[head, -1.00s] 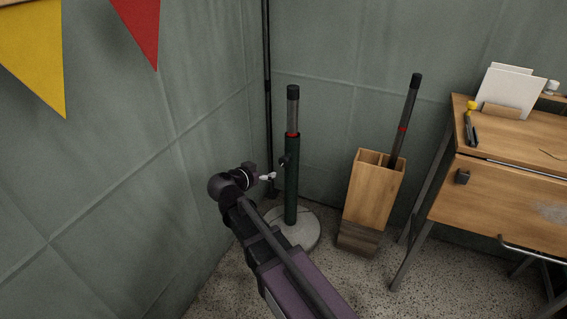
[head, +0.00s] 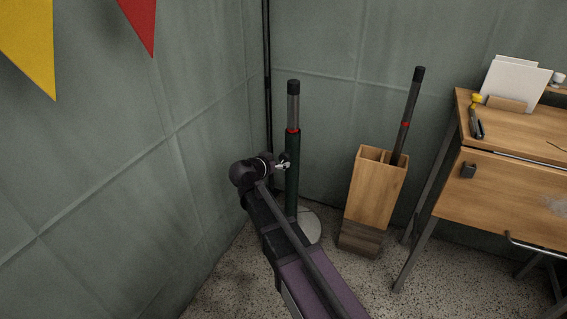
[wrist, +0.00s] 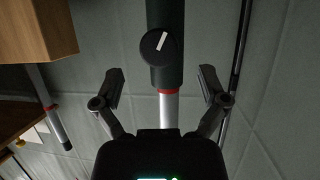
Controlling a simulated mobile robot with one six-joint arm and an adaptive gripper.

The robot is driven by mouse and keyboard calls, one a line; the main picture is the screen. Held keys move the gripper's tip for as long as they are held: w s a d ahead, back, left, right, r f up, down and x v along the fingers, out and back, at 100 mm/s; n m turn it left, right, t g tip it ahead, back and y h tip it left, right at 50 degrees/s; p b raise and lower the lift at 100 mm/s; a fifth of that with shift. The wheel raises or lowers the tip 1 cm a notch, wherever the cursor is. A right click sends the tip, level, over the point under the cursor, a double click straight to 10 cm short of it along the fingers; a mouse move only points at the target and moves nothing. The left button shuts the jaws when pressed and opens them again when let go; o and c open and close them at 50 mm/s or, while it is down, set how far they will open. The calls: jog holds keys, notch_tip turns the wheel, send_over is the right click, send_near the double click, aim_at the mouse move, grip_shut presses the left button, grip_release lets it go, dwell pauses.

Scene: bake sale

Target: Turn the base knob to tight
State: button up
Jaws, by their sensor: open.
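The base knob (wrist: 157,43) is a dark round knob with a white line, on the side of the dark green base tube. The line looks slightly tilted from the tube's length. The green tube (head: 292,178) stands upright on a round pale foot (head: 312,226), with a red ring and a grey pole with a black cap above it. My gripper (wrist: 160,80) is open and empty in the wrist view, its fingers on either side of the tube and pole, apart from the knob. In the head view my gripper (head: 282,164) is beside the tube, and the knob is hard to make out.
A wooden box (head: 373,190) holding a second dark pole (head: 408,115) stands right of the base. A wooden desk (head: 500,190) with a yellow-topped tool and white cards is farther right. Grey walls close in at the left and behind. Bunting (head: 140,25) hangs at upper left.

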aim_at(283, 159)
jog(key=shift+b+x, duration=0.7)
jog(key=shift+x, duration=1.8)
jog(key=c, duration=1.2)
